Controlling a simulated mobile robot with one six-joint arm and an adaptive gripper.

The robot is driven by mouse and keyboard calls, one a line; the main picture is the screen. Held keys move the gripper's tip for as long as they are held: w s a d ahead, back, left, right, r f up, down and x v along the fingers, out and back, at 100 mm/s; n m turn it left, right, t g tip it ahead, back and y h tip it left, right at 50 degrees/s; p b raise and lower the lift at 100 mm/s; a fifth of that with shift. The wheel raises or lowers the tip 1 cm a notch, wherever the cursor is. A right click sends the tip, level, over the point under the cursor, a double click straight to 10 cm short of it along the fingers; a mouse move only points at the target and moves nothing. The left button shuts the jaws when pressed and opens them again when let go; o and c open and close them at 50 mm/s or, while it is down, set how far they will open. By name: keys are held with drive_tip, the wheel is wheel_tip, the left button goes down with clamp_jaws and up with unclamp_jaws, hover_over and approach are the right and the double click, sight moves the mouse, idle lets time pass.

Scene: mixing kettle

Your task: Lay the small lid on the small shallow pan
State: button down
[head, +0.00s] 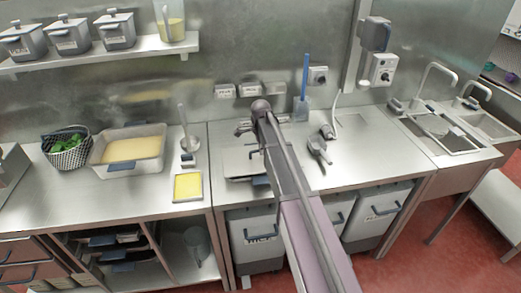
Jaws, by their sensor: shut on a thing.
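My arm reaches in from the bottom of the head view and ends over the middle counter. My gripper (253,149) is at its far end, low over the counter, and mostly hidden by my own arm. It is shut on a thin grey thing, which I take to be the small lid; little of it shows. A shallow grey metal pan (236,167) with a blue handle at its front lies on the counter beneath, partly covered by my arm. I cannot tell whether lid and pan touch.
A blue-handled tool in a holder (303,104) and a grey hand tool (319,150) stand and lie right of my arm. To the left are a yellow-filled tray (130,170), a basket of greens (70,158) and a yellow board (188,187). Sinks (440,130) are at right.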

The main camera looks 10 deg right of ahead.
drive_tip(key=shift+f+b, duration=0.5)
drive_tip(key=shift+f, duration=0.1)
idle(0.6)
drive_tip(key=c, duration=0.6)
unclamp_jaws()
drive_tip(key=o, duration=0.5)
drive_tip(key=shift+r, duration=0.1)
drive_tip(key=shift+r+p, duration=3.45)
drive_tip(key=shift+p, duration=0.05)
